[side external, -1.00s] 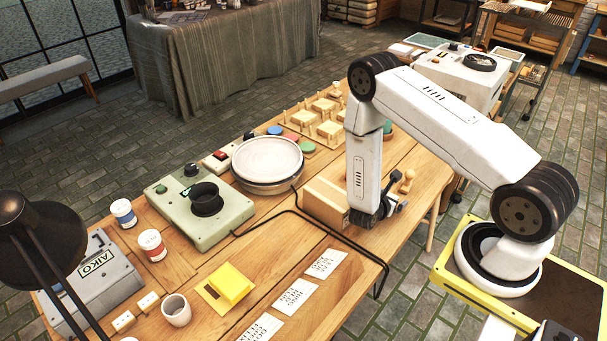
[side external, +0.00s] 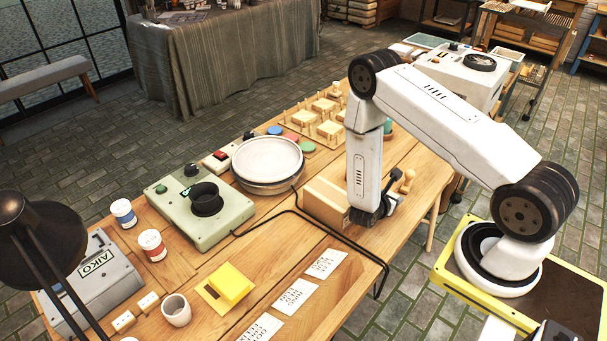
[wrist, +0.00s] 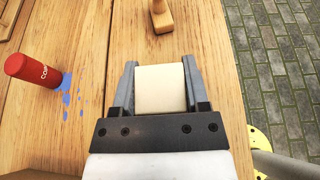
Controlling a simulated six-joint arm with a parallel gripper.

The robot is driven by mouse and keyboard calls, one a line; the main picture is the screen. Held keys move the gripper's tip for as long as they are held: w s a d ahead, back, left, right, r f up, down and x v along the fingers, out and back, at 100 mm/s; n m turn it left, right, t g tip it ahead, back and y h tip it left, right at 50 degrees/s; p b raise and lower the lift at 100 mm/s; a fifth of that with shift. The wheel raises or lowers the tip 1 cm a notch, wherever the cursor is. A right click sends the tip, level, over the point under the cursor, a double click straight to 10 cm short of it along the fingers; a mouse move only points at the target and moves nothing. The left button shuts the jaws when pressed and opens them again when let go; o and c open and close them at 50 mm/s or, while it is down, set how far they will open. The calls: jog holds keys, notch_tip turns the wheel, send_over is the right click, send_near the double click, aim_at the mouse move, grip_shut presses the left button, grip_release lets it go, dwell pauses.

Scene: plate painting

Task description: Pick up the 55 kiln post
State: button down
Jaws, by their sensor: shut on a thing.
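The kiln post (wrist: 160,88) is a plain cream block between my jaws in the wrist view; no number is readable on it. My gripper (wrist: 159,80) is shut on it, with one grey finger against each side. In the side external view my gripper is low at the right part of the table, mostly hidden behind my arm and a cardboard-coloured box, and I cannot make out the post there. From these views I cannot tell whether the post touches the tabletop.
A wooden-handled tool (wrist: 160,14) lies just ahead of the post. A red can (wrist: 32,70) lies left beside blue spatters. A tan box (side external: 326,203) stands close beside my gripper. A round turntable (side external: 267,162) and green machine (side external: 200,215) are farther left. The table edge is close on the right.

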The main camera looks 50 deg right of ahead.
aim_at(392, 194)
jog(key=shift+r, duration=4.75)
